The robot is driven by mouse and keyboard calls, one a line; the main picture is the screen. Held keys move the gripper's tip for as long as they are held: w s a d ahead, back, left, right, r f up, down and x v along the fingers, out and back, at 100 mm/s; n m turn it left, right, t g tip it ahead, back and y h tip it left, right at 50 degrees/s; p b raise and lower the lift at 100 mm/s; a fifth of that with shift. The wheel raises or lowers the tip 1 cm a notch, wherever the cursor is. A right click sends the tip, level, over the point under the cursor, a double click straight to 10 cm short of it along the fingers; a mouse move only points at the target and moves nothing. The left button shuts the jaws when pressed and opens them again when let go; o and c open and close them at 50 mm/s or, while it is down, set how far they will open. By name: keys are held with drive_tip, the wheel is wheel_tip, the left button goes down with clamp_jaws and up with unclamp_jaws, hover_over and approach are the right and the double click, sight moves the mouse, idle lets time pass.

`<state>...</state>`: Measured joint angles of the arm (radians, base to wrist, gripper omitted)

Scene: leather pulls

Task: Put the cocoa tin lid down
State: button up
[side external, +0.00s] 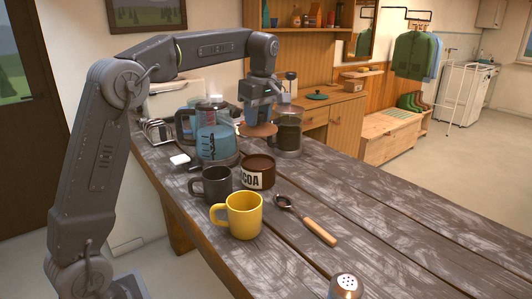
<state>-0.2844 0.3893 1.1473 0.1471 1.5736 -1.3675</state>
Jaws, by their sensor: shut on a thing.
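The cocoa tin lid (257,131) is a flat brown disc. My gripper (262,119) is shut on it from above and holds it roughly level in the air. The cocoa tin (258,173) stands upright and uncovered on the table, below the lid in the side external view, with a pale label reading "COA" and a brown top. A clear gap shows between lid and tin. The exact grip of the fingers on the lid is too small to make out.
A blue-filled glass kettle (214,143) stands left of the lid, and a glass press (289,136) close to its right. The table (390,215) is clear at right.

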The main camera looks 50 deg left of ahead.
drive_tip(key=shift+r, duration=0.3)
drive_tip(key=s+d+f+m, duration=0.1)
drive_tip(key=s+d+f, duration=0.1)
drive_tip(key=s+d, duration=0.5)
drive_tip(key=s+d+f, duration=0.2)
drive_tip(key=s+d, duration=0.3)
drive_tip(key=d, duration=0.4)
drive_tip(key=d+f, duration=0.2)
drive_tip(key=d, duration=0.2)
drive_tip(key=d+f, duration=0.2)
drive_tip(key=d, duration=0.1)
drive_tip(key=w+d+f, duration=0.1)
drive_tip(key=d+f, duration=0.2)
drive_tip(key=d, duration=0.1)
drive_tip(key=shift+d, duration=0.3)
drive_tip(key=shift+d+f, duration=0.15)
drive_tip(key=shift+d, duration=0.05)
drive_tip(key=shift+f, duration=2)
drive_tip(key=shift+f, duration=0.15)
drive_tip(key=o, duration=0.9)
drive_tip(key=shift+o, duration=0.2)
